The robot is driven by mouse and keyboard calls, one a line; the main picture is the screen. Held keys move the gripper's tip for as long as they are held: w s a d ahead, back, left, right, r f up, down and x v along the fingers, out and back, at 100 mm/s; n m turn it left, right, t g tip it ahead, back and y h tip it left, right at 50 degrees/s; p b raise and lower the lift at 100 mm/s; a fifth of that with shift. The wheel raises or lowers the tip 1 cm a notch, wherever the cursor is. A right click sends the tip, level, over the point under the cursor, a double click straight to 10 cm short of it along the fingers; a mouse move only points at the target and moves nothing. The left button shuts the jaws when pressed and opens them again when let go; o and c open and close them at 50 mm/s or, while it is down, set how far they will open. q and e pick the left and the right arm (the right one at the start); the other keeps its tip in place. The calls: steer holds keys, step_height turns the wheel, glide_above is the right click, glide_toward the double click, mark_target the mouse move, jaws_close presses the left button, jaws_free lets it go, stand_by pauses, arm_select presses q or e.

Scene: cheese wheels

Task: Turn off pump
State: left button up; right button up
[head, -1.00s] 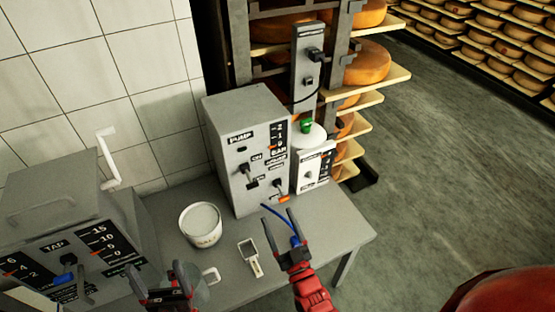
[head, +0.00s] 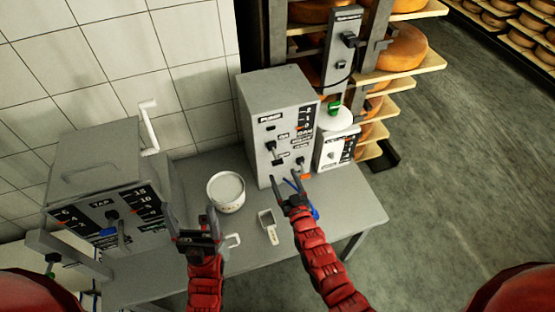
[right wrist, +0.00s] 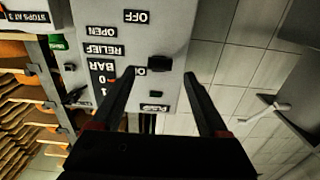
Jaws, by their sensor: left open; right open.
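In the right wrist view the front appears upside down; the switch (right wrist: 158,65) lies close to the ON label and away from OFF. My right gripper (head: 286,179) is open and empty in front of the box's lower edge; in its wrist view the fingers (right wrist: 158,70) frame the switch, apparently without touching. My left gripper (head: 190,213) is open over the table's left part.
A white tub (head: 226,190) and a small scoop (head: 269,228) lie on the grey table (head: 340,205). Cheese racks (head: 400,50) are behind.

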mark_target(277, 164)
steer(key=shift+p+x, duration=0.5)
steer(key=shift+x, duration=3.05)
jaws_close()
steer(key=shift+f+b, duration=0.25)
steer(key=shift+b, duration=0.1)
steer(key=t+b, duration=0.1)
steer(key=b, duration=0.8)
steer(key=shift+a+f, duration=0.1)
steer(key=shift+f, duration=0.3)
steer(key=shift+w+r, duration=0.1)
steer(key=shift+r, duration=0.05)
